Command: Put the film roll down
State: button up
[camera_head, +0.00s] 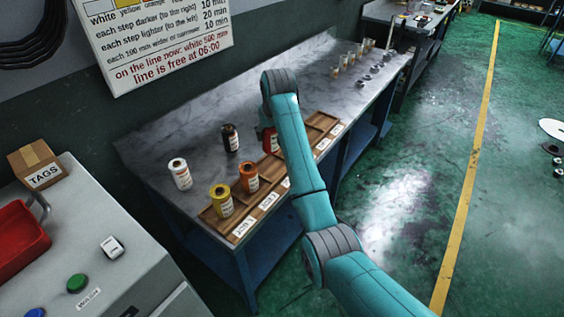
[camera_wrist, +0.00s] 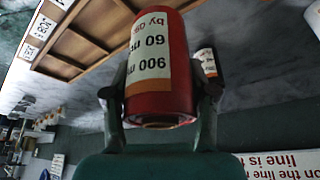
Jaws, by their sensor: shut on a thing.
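A red film roll with a white label (camera_wrist: 146,62) is between the two fingers of my gripper (camera_wrist: 160,95) in the wrist view. My gripper is shut on it. In the head view only a slice of the red roll (camera_head: 269,143) shows beside my arm, and the gripper is hidden. A wooden tray with compartments (camera_head: 235,226) runs along the bench's front edge. A yellow roll (camera_head: 221,203) and an orange roll (camera_head: 249,178) stand at its left end. Whether the red roll touches anything cannot be told.
A white roll (camera_head: 180,175) and a black roll (camera_head: 231,139) stand on the grey bench top (camera_head: 150,150) behind the tray. Several small pale items (camera_head: 343,63) stand at the far end. A wall sign (camera_head: 155,40) hangs over the bench's left part.

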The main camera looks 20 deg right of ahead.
aim_at(271, 141)
notch_tip(271, 141, down, 4)
jog(key=shift+d+r, duration=0.1)
jog(key=shift+d, duration=0.05)
jog(key=shift+f, duration=2.55)
jog(key=shift+f, duration=0.2)
jog(key=o, duration=1.3)
jog(key=v, duration=1.2)
jog(key=shift+r, duration=0.25)
